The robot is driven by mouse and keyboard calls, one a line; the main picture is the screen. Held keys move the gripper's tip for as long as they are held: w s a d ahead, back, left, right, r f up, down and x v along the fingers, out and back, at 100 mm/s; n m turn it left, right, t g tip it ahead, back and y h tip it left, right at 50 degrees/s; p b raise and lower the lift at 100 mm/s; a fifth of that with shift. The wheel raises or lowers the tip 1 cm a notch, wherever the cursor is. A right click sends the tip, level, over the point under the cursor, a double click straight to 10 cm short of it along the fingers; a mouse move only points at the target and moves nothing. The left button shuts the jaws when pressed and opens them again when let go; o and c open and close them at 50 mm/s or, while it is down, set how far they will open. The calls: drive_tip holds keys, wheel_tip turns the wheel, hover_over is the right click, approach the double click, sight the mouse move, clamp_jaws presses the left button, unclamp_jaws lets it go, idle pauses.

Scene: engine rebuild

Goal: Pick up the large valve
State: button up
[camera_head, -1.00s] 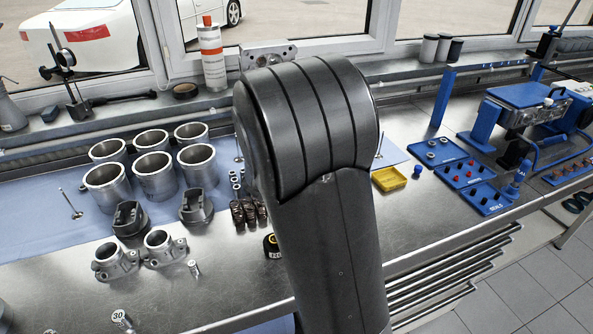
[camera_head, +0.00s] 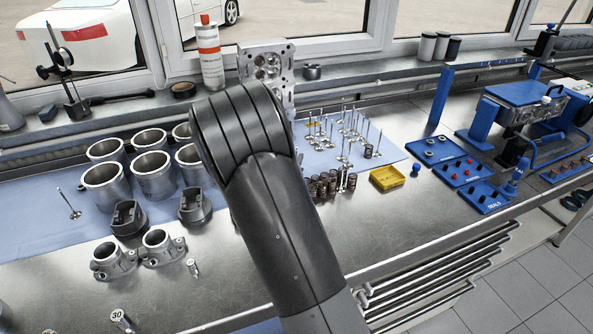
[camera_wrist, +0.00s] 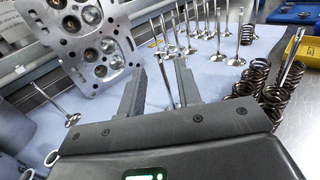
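Several valves (camera_head: 350,133) stand head down, stems up, on the blue mat right of my arm in the head view. In the wrist view a group of them (camera_wrist: 216,56) stands beyond the fingers. I cannot tell which one the task calls large. My gripper (camera_wrist: 161,72) is open in the wrist view, its two fingers apart. One thin valve stem (camera_wrist: 164,80) shows in the gap between the fingers, with no clear contact. Its lower end is hidden by the gripper body. In the head view my arm hides the gripper.
A cylinder head (camera_wrist: 88,42) stands behind at left, near the left finger. Coil springs (camera_wrist: 272,100) stand at right, close to the right finger, by a yellow tray (camera_head: 388,178). Another valve (camera_wrist: 50,104) stands left. Metal cylinders (camera_head: 152,176) stand left of my arm.

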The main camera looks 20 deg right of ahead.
drive_tip(key=x, duration=0.6)
drive_tip(key=shift+d, duration=0.1)
clamp_jaws()
idle(0.4)
